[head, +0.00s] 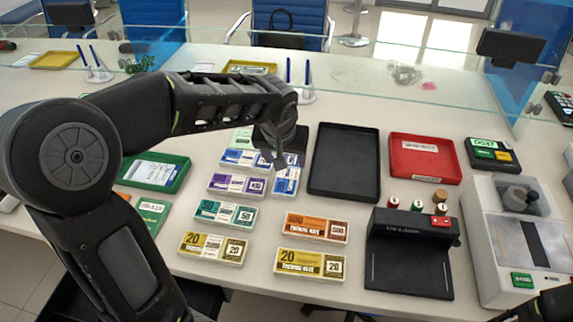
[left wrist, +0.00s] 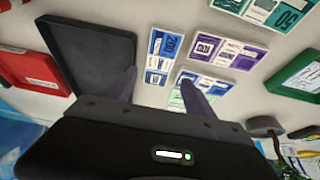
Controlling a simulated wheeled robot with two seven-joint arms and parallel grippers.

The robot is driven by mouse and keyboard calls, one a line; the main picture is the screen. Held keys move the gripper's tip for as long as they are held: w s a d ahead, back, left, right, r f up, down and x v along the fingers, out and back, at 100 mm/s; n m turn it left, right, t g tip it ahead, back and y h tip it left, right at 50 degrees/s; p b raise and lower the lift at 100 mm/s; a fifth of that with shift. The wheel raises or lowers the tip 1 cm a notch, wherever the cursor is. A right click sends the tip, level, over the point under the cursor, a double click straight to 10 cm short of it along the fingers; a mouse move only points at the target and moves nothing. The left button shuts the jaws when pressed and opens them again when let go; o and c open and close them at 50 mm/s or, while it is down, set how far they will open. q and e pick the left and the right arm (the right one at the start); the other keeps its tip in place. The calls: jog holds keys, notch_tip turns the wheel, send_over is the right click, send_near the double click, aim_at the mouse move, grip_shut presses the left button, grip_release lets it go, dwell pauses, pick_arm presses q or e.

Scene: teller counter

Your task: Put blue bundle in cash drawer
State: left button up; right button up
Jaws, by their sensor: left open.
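A blue bundle (head: 286,181) with a white band lies on the counter, left of the black tray. Another blue bundle (head: 243,158) lies behind the purple one, partly hidden by my left gripper (head: 280,152). That gripper points down above the bundles, with its fingers apart and nothing held. In the left wrist view, a blue bundle (left wrist: 162,50) shows beyond and between the two fingertips (left wrist: 160,82). A dark shape (head: 203,297) shows below the counter's front edge, partly hidden by my left arm; I cannot tell whether it is the cash drawer. My right gripper's fingers are not visible.
The empty black tray (head: 322,185) stands right of the bundles, with a red tray (head: 425,173) beyond it. Purple (head: 237,185), teal (head: 225,214), yellow and orange bundles lie nearby. A black lamp device (head: 410,265) and a grey machine (head: 500,250) stand at right. A glass screen crosses the back.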

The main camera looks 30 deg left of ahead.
pick_arm(q)
jog(key=v, duration=0.2)
jog(key=shift+s+r, duration=0.1)
jog(key=shift+r, duration=0.2)
jog(key=shift+o, duration=0.3)
